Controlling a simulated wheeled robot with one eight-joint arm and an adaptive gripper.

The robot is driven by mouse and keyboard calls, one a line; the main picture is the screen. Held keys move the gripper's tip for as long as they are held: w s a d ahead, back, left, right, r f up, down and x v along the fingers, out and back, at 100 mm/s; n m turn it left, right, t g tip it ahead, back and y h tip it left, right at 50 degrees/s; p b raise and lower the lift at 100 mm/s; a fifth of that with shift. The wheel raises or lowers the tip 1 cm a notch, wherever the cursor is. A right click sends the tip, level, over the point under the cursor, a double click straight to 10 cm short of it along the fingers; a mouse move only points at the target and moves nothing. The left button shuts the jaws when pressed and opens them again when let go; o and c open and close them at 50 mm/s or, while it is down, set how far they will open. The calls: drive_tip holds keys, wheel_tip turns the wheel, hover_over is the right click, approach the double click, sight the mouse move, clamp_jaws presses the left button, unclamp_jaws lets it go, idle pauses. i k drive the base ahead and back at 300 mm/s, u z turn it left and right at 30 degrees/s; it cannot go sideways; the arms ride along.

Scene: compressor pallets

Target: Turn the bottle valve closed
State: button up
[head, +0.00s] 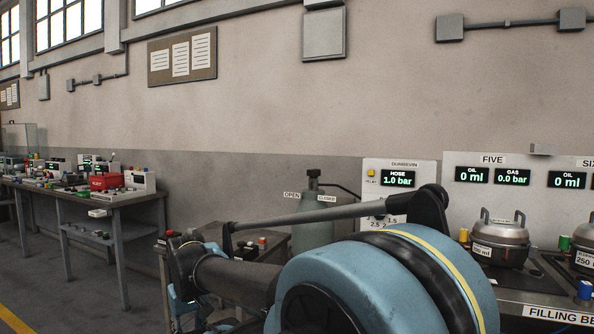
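The gas bottle (314,222) is grey-green and stands upright behind my arm, near the wall. Its dark valve (313,181) is at the top, with a dark hose or pipe leading off to the right. An OPEN label (292,195) is left of the bottle neck and a CLOSED label (327,198) is right of it. The valve's turn position is too small to tell. My arm crosses the lower part of the view and hides the bottle's base. I cannot make out my gripper's fingers anywhere.
A panel (400,165) right of the bottle reads HOSE 1.0 bar. The filling bench (540,310) at the right carries metal pots (500,238) and FIVE displays reading 0 ml and 0.0 bar. A small dark table (262,246) is left of the bottle. A cluttered workbench (75,191) stands far left, with open floor in front.

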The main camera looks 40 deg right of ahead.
sight(313, 173)
drive_tip(key=i, duration=0.95)
drive_tip(key=z, duration=1.95)
drive_tip(key=k, duration=1)
drive_tip(key=u, duration=0.05)
drive_tip(key=i, duration=0.15)
drive_tip(key=z, duration=0.6)
